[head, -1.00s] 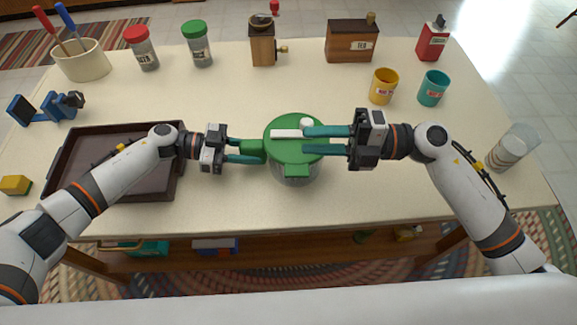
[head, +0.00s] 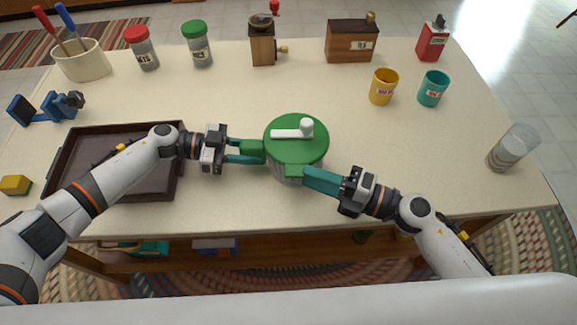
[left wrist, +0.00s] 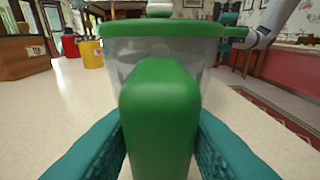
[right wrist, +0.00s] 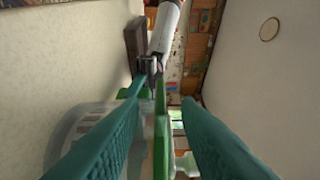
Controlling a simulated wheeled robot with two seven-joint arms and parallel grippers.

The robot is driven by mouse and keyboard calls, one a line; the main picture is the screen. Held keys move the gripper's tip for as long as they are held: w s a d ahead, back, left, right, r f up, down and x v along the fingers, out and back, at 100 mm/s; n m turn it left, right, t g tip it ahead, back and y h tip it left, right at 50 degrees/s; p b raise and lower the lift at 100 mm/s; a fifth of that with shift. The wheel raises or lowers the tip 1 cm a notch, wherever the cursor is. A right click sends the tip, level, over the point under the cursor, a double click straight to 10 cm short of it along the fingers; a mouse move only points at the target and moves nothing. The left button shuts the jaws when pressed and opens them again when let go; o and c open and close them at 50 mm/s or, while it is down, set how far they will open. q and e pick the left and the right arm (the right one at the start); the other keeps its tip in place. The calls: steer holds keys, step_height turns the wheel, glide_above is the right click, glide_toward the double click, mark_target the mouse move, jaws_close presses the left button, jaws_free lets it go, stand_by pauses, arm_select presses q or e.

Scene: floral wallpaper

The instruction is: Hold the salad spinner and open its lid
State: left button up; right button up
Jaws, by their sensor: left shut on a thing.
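The salad spinner (head: 296,164) stands upright on the table, a clear bowl with a green lid (head: 297,150) on top. A white crank with a knob (head: 306,126) sits on the lid. My left gripper (head: 243,151) is shut on the green side handle (left wrist: 160,110), left of the bowl. My right gripper (head: 305,178) is at the spinner's front right, beside the lid's green front tab (head: 294,170). In the right wrist view its fingers are apart, one on each side of the green lid edge (right wrist: 161,130). Contact cannot be told.
A dark tray (head: 160,188) lies left, under my left arm. Yellow (head: 383,88) and teal (head: 432,90) cups stand at the back right. A glass (head: 510,150) stands at the right edge. Jars, a grinder (head: 262,48) and a wooden box (head: 351,43) line the back.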

mark_target(289, 168)
steer(key=x, duration=0.6)
steer(key=shift+w, duration=0.1)
steer(key=shift+c, duration=0.3)
jaws_close()
